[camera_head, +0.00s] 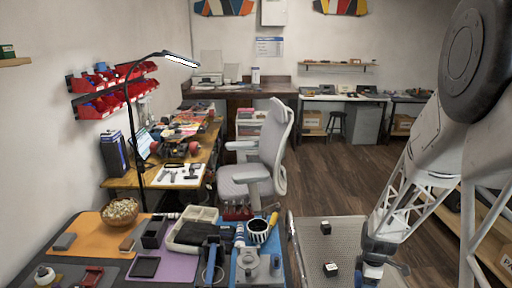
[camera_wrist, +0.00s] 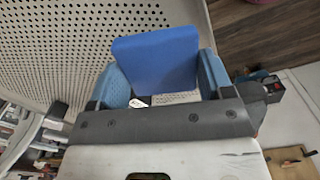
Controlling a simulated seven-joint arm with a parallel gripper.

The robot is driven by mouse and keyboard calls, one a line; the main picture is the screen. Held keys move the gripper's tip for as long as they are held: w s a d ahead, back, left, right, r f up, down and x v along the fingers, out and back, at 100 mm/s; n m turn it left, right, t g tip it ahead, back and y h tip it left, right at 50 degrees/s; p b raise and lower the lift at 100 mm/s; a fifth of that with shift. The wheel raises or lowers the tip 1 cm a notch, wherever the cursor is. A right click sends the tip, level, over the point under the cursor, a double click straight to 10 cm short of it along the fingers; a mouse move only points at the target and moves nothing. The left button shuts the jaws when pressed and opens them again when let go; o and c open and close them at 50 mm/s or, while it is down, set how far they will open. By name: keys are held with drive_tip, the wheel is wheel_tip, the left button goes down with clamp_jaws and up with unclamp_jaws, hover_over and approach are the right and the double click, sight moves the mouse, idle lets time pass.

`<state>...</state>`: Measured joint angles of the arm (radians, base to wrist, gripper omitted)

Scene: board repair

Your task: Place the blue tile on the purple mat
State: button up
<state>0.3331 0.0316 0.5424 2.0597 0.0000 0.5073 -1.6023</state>
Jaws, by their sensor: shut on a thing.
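The blue tile (camera_wrist: 156,60) is between the two blue fingers of my gripper (camera_wrist: 160,88) in the wrist view, its flat face turned to the camera. In the head view my gripper (camera_head: 371,270) is at the lower right, over the right part of the perforated metal surface; I cannot make out the tile clearly there. The purple mat (camera_head: 178,266) lies on the workbench at the lower left. A black open box (camera_head: 154,232) and a dark flat tray (camera_head: 144,267) are at its left side.
The perforated surface (camera_head: 312,250) holds two small black-and-white cubes (camera_head: 325,228) (camera_head: 331,269). An orange mat (camera_head: 92,238) lies left, with a bowl (camera_head: 120,211).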

drive_tip(key=w+m, duration=0.1)
drive_tip(key=w, duration=0.4)
drive_tip(key=w+a+r+m, duration=0.1)
drive_tip(key=w, duration=0.4)
drive_tip(key=w+m, duration=0.1)
drive_tip(key=w, duration=0.4)
drive_tip(key=shift+a+r+m, duration=0.15)
drive_tip(key=shift+r+m, duration=0.15)
drive_tip(key=shift+r, duration=0.1)
drive_tip(key=w+a+m, duration=0.1)
drive_tip(key=w, duration=0.3)
drive_tip(key=w+a+r+m, duration=0.1)
drive_tip(key=w, duration=0.4)
drive_tip(key=w+a+r+m, duration=0.1)
drive_tip(key=w+a+m, duration=0.1)
drive_tip(key=w, duration=0.3)
drive_tip(key=shift+w, duration=0.1)
drive_tip(key=w+a+r+m, duration=0.1)
drive_tip(key=w+a+m, duration=0.2)
drive_tip(key=w+a, duration=0.4)
drive_tip(key=w+a+r+m, duration=0.1)
drive_tip(key=w+a+m, duration=0.3)
drive_tip(key=w, duration=1)
drive_tip(key=a, duration=0.2)
drive_tip(key=shift+w+a+r, duration=0.2)
drive_tip(key=shift+a+r, duration=0.05)
drive_tip(key=shift+a, duration=0.1)
